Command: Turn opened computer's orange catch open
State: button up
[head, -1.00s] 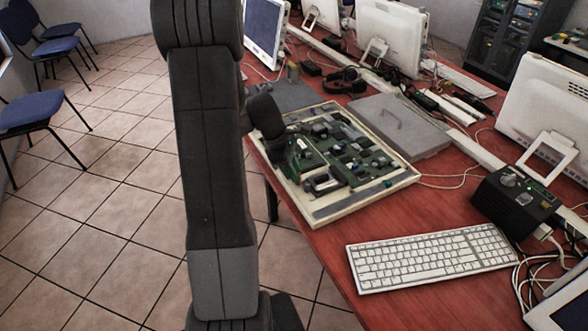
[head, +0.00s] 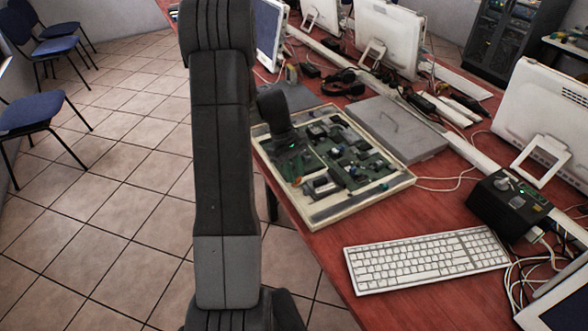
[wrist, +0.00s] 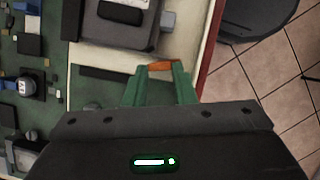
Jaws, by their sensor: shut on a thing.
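The opened computer (head: 366,199) lies flat on the red table, with its green circuit board showing inside a cream frame. In the wrist view its cream edge (wrist: 201,45) runs beside the board. The small orange catch (wrist: 161,66) sits near that edge, between the green fingertips. My gripper (wrist: 160,74) is shut on the orange catch from both sides. In the head view my gripper is over the computer's left part; its fingertips and the catch are too small or hidden to make out.
A grey drive-like box (wrist: 118,28) stands close to the fingers on the board. A flat grey case (head: 395,128) lies behind the computer, and a white keyboard (head: 428,260) in front. A black box (head: 508,203) with cables stands at right.

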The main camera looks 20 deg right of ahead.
jog(key=shift+d+m+y+p, duration=0.15)
jog(key=shift+m+y, duration=0.15)
jog(key=shift+m, duration=0.45)
jog(key=shift+d+m+y+p, duration=0.15)
jog(key=shift+m+y, duration=0.15)
jog(key=shift+m, duration=0.45)
jog(key=shift+w, duration=0.1)
jog(key=o, duration=1)
jog(key=shift+a, duration=0.1)
jog(key=shift+r, duration=0.1)
jog(key=v, duration=1.3)
jog(key=shift+w+r, duration=0.15)
jog(key=shift+r, duration=0.15)
jog(key=shift+f, duration=0.1)
jog(key=x, duration=1.3)
jog(key=shift+s+f, duration=0.2)
jog(key=shift+f, duration=0.1)
